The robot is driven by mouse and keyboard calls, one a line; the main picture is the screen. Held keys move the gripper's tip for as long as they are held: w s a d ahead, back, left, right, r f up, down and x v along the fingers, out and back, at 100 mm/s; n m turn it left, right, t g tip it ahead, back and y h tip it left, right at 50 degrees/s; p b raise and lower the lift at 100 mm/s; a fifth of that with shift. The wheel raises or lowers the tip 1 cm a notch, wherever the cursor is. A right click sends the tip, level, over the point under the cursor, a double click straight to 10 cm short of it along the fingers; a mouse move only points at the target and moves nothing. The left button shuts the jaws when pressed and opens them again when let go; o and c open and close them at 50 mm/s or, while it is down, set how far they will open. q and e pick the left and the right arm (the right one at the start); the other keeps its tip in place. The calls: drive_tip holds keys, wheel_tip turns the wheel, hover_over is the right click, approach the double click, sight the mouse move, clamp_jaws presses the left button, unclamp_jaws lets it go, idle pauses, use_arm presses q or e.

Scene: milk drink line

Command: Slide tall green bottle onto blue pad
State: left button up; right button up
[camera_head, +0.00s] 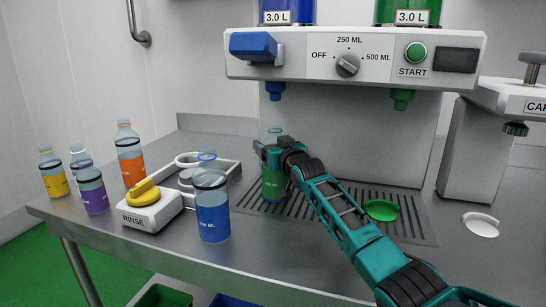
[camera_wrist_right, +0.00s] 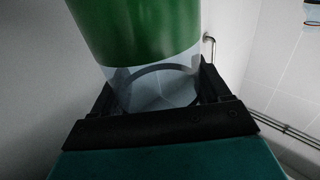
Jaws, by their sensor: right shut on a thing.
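The tall green bottle (camera_head: 273,186) stands upright on the slotted drain grate, below the blue nozzle. It has a clear upper part and a green lower part. My right gripper (camera_head: 270,153) is shut around its upper part, reaching in from the right. In the right wrist view, the green bottle (camera_wrist_right: 135,30) sits between the black fingers of the right gripper (camera_wrist_right: 158,95). No blue pad shows; the bottle and gripper cover part of the grate below the blue nozzle. My left gripper is not in view.
A green pad (camera_head: 381,210) lies on the grate (camera_head: 408,226) at the right. A blue bottle (camera_head: 213,217) and a rinse station (camera_head: 150,211) stand at the left front. Orange (camera_head: 131,162), purple (camera_head: 92,192) and yellow (camera_head: 54,178) bottles stand farther left. The nozzles (camera_head: 275,91) hang overhead.

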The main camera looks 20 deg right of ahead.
use_arm(q)
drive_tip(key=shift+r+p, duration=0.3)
drive_tip(key=shift+p, duration=0.05)
idle(0.4)
use_arm(e)
drive_tip(key=o, duration=1)
drive_tip(key=shift+s, duration=0.4)
use_arm(q)
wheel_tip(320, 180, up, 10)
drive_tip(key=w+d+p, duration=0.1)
drive_tip(key=p, duration=0.6)
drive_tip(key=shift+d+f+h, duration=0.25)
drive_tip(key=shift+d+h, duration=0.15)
use_arm(e)
drive_tip(key=s+d, duration=0.2)
drive_tip(key=s, duration=1.7)
drive_tip(key=shift+d, duration=0.25)
